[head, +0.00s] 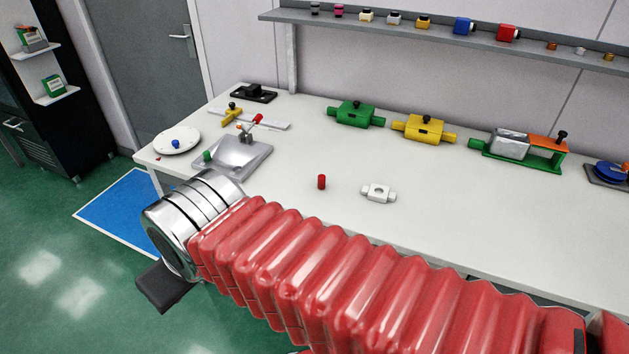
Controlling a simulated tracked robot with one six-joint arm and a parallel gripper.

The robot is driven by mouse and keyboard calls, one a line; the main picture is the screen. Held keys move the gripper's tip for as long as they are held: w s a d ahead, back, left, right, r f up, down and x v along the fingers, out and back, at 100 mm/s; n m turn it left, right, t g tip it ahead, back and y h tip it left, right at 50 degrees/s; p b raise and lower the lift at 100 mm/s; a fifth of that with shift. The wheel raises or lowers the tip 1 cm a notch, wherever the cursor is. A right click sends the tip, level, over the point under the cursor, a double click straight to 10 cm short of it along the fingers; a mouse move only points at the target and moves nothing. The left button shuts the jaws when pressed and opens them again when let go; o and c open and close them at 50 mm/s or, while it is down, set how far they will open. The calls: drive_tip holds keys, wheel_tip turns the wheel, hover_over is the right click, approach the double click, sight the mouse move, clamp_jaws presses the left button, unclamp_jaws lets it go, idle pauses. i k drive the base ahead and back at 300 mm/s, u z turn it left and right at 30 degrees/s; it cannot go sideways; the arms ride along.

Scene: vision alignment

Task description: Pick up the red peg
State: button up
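The red peg (322,182) is a small red cylinder standing upright on the white table (290,215), near the middle of the picture. A white block with a round hole (378,193) lies just right of it, apart from it. My arm, in a red ribbed sleeve, reaches across the front from the lower right and ends in a silver cuff at the left. My gripper (168,288) shows only as a dark part below the cuff, beyond the table's front edge and well left of the peg. Its fingertips cannot be made out.
A grey metal fixture (232,160) and a white plate with a blue knob (177,140) stand at the table's left. Green (356,115) and yellow (424,129) blocks stand along the back. A shelf (440,37) of small parts hangs above. The table around the peg is mostly clear.

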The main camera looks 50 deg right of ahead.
sight(321, 177)
drive_tip(key=i, duration=0.95)
drive_tip(key=z, duration=0.05)
